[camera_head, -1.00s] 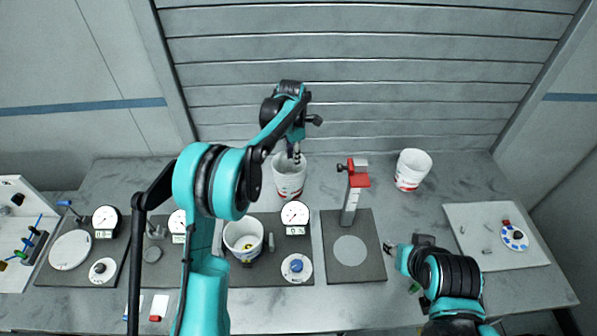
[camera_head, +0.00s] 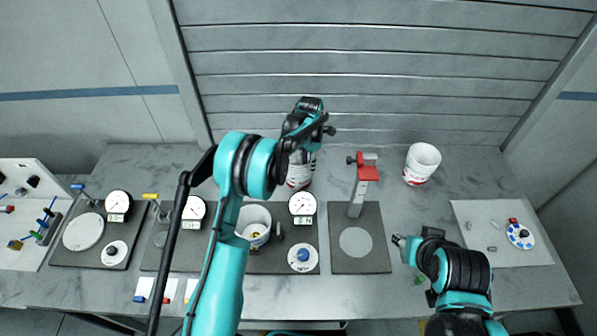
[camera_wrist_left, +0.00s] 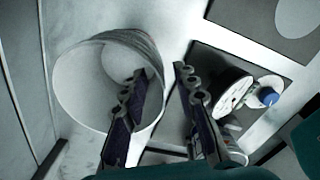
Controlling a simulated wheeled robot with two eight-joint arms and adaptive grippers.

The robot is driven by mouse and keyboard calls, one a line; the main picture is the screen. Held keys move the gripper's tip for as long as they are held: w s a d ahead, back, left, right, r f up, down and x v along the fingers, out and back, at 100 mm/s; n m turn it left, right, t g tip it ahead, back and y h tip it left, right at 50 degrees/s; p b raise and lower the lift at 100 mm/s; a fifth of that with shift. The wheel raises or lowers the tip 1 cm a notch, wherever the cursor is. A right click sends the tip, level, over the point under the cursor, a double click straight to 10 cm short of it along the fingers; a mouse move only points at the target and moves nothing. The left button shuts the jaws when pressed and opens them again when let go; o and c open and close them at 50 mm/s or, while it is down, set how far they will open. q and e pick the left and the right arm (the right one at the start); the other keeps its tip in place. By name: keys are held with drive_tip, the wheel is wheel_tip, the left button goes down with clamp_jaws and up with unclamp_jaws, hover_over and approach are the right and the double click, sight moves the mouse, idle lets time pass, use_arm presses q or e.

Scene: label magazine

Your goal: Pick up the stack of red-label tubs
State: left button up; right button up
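A white tub stack with red label marks (camera_head: 299,179) stands at the back of the bench in the head view, mostly covered by my left gripper (camera_head: 303,147). In the left wrist view the stack's open mouth (camera_wrist_left: 75,85) is on the left, with closely nested rims along its upper edge. My left gripper's fingers (camera_wrist_left: 160,73) are spread: one overlaps the mouth, the other is outside the wall. Contact cannot be told. Another white tub stack with red marks (camera_head: 421,165) stands at the back right. My right gripper (camera_head: 399,240) is low at right, its fingers too small to judge.
A grey post with a red head (camera_head: 363,180) stands between the tub stacks. Dial gauges (camera_head: 302,203) and a white tub (camera_head: 254,216) are in front at left. A pale board with small parts (camera_head: 490,248) lies at right. Bench behind the post is clear.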

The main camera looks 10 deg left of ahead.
use_arm(q)
clamp_jaws()
drive_tip(key=shift+r, duration=0.1)
